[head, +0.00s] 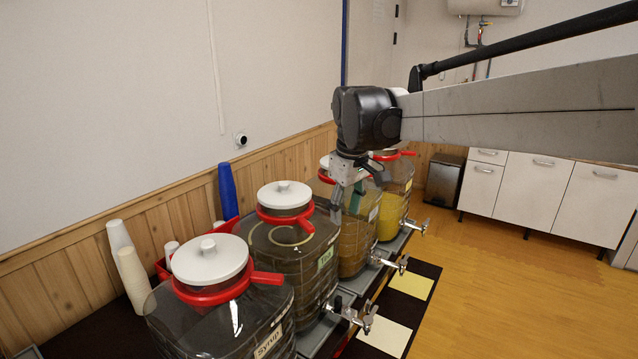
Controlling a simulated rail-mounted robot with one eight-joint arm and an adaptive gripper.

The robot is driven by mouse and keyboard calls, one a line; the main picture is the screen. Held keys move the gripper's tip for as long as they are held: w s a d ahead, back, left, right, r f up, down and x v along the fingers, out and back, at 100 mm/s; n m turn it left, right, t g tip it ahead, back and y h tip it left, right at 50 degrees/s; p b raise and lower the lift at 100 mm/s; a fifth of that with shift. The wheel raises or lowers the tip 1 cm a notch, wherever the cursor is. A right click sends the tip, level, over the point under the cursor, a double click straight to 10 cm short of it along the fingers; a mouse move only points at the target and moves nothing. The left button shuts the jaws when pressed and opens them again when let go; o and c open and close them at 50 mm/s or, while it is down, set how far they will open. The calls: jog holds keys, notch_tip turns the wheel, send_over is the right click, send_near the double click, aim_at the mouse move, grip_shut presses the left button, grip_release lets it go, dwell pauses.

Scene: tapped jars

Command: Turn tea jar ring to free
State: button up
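The tea jar (285,262) is the second jar from the front, a clear ribbed jar with a label reading "Tea" (325,258) and a white knobbed lid (284,194). Its red ring (274,218) circles the neck under the lid. My gripper (340,203) points down to the right of the tea jar's lid, in front of the third jar. It appears apart from the red ring. Its fingers are small and overlap, so their opening is unclear.
The syrup jar (215,315) stands nearest, its red ring handle (267,278) pointing right. The third jar (356,242) and a yellow-filled fourth jar (392,212) stand behind. White cups (133,275) and blue cups (228,190) stand left. Floor is clear at right.

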aim_at(310, 226)
jog(key=w+a+n+p, duration=0.1)
jog(key=w+a, duration=0.1)
jog(key=a, duration=0.1)
jog(key=w+a+n+g+p, duration=0.1)
jog(key=w+a, duration=0.1)
jog(key=w, duration=0.1)
jog(key=w+a+f+n+p, duration=0.1)
jog(key=w+a+p, duration=0.1)
jog(key=a, duration=0.1)
jog(key=shift+w+a+g, duration=0.25)
jog(key=shift+a+g, duration=0.1)
jog(key=shift+g, duration=0.05)
jog(key=shift+f+b, duration=1.6)
jog(key=shift+f, duration=1.85)
jog(key=shift+f, duration=0.1)
jog(key=shift+f+b, duration=0.3)
jog(key=shift+f, duration=0.05)
jog(key=shift+f+b, duration=0.35)
jog(key=shift+f, duration=0.2)
